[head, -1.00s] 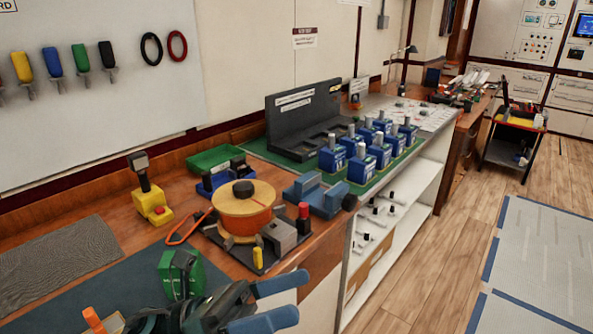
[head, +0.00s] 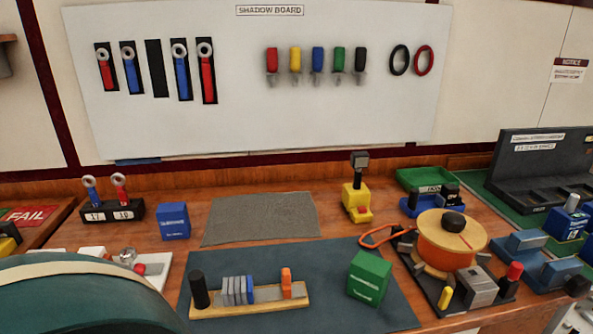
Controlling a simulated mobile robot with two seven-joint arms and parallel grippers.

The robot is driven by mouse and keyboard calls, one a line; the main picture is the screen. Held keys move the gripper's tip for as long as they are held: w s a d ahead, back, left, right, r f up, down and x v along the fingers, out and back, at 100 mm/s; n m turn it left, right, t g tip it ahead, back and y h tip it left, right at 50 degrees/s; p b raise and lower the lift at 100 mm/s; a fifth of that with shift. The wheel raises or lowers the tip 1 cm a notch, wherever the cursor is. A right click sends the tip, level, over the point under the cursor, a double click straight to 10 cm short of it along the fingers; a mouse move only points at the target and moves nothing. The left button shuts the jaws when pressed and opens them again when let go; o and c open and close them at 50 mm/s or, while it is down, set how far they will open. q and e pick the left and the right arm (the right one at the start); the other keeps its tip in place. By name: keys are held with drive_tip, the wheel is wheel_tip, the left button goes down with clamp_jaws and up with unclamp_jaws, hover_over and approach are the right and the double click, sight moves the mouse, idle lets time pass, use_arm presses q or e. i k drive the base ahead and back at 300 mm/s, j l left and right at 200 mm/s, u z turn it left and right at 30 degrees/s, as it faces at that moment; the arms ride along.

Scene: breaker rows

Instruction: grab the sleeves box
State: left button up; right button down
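Two small boxes stand on the wooden bench: a blue box (head: 173,222) left of the grey ribbed mat, and a green box (head: 369,278) on the right part of the dark blue-green mat. Both carry pale lettering too small to read, so I cannot tell which is the sleeves box. Both are upright with nothing touching them from above. Neither of my grippers shows in the head view now.
A wooden holder (head: 250,304) with discs lies left of the green box. An orange reel (head: 449,240) stands to its right, a yellow tool (head: 357,200) behind. A large teal rounded object (head: 80,300) fills the lower left. The ribbed mat (head: 262,218) is bare.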

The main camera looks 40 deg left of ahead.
sight(173, 219)
drive_tip(key=u, duration=2.1)
